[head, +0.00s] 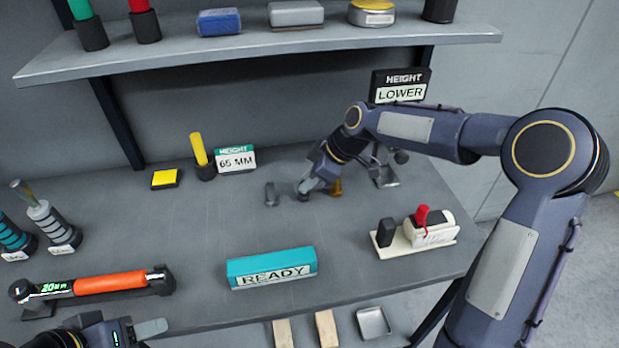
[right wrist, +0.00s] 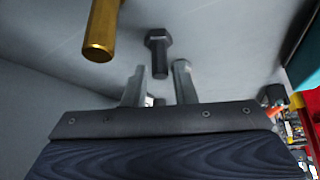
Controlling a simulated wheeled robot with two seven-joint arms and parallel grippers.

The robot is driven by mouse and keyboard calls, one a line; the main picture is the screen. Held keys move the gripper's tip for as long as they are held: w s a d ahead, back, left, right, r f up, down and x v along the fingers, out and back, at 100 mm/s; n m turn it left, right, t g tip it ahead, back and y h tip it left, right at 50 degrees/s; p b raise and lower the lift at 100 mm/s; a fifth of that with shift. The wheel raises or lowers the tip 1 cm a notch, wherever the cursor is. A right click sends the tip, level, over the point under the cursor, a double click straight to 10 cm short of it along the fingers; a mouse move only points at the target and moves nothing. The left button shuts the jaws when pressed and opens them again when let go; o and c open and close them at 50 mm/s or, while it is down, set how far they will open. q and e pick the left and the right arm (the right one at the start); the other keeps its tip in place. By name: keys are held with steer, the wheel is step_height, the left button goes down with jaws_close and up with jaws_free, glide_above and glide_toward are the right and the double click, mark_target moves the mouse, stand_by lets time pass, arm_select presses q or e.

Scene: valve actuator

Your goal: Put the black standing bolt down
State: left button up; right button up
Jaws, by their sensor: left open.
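The black bolt (head: 303,196) is on the table under my right gripper (head: 309,184), partly hidden by it in the head view. In the right wrist view the black bolt (right wrist: 158,55) shows its hex head and shank beyond the two pale fingertips of my right gripper (right wrist: 158,85), in line with the gap. The fingers are apart, with space on both sides of the bolt. A grey bolt (head: 271,194) stands to the left and a brass bolt (head: 336,187) to the right; the brass one also shows in the wrist view (right wrist: 101,30). My left gripper (head: 150,328) is open at the lower left, partly out of frame.
A teal READY block (head: 272,268) lies in front. A switch with a red lever (head: 422,216) sits to the right. An orange-handled torque tool (head: 108,283) lies at left. A yellow pad (head: 165,179) is at the back. The table between pad and READY block is clear.

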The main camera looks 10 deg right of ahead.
steer(key=shift+o, duration=1.1)
